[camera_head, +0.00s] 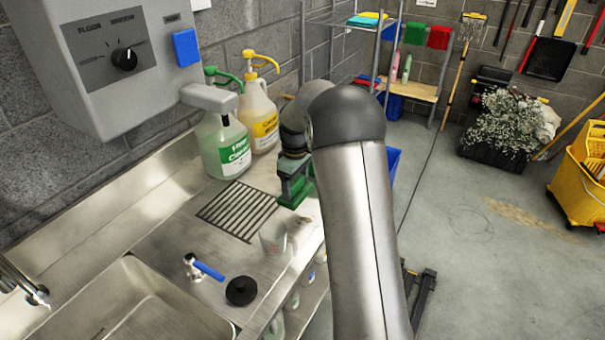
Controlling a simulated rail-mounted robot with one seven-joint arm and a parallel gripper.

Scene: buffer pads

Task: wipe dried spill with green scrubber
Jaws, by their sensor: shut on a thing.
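My gripper (294,180) is over the right end of the steel counter, partly hidden by my arm. It is shut on the green scrubber (291,200), which shows as a green block low between the fingers, at or just above the counter; I cannot tell if it touches. A pale, whitish patch (278,238) lies on the counter in front of the gripper, near the edge; it looks like the dried spill, but its outline is faint. The scrubber is apart from this patch, on its far side.
A green-labelled bottle (223,142) and a yellow-topped jug (259,115) stand behind and left of the gripper. A drain grate (238,210) lies left. A blue-handled tap (205,268), a black stopper (241,290) and the sink (130,300) are nearer.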

